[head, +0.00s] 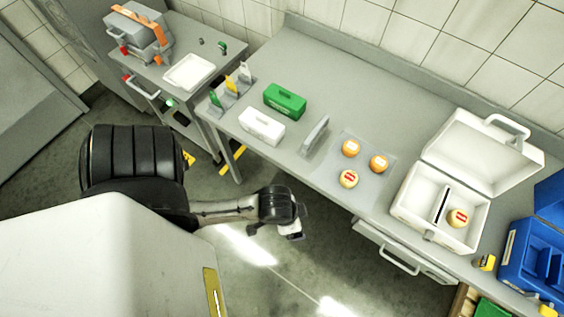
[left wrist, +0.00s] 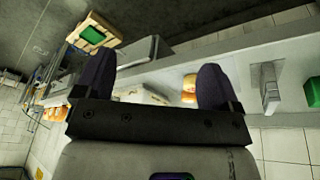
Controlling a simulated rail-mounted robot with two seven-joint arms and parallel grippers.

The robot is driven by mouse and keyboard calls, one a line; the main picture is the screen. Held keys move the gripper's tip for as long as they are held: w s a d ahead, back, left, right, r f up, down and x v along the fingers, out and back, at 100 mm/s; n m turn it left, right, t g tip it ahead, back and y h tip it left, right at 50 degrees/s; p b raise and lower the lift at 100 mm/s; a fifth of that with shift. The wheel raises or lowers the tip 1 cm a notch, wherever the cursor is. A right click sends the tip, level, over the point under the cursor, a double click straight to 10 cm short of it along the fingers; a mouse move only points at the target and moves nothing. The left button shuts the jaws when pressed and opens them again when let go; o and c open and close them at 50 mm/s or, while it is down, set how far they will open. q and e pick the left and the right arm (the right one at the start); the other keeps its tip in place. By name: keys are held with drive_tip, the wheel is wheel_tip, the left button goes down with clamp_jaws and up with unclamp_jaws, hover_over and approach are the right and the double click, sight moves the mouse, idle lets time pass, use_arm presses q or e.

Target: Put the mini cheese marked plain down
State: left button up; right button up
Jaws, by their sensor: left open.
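Three round mini cheeses lie on a flat grey mat (head: 366,183) on the steel counter. Two are orange, one at the back (head: 351,148) and one at the right (head: 378,163). The front cheese (head: 348,179) has a red and white top. Another red-topped cheese (head: 458,218) lies in the right part of the open white box (head: 420,222), beside a dark-edged divider. No marking is legible, so I cannot tell which is plain. My left gripper (head: 291,236) is open and empty, in front of the counter. Its spread fingers show in the left wrist view (left wrist: 155,85).
A grey stand (head: 313,136), a white case (head: 262,126) and a green case (head: 285,100) stand left of the mat. Blue bins (head: 535,255) are at the far right. A drawer handle (head: 385,262) juts from the counter front. The back of the counter is clear.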

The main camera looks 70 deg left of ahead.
use_arm(q)
drive_tip(key=s, duration=0.1)
drive_tip(key=s+a+r, duration=0.1)
drive_tip(key=s, duration=0.1)
drive_tip(key=shift+s+a+r+m+y, duration=0.1)
drive_tip(key=shift+a+r+m+y, duration=0.1)
drive_tip(key=shift+a+m+y, duration=0.15)
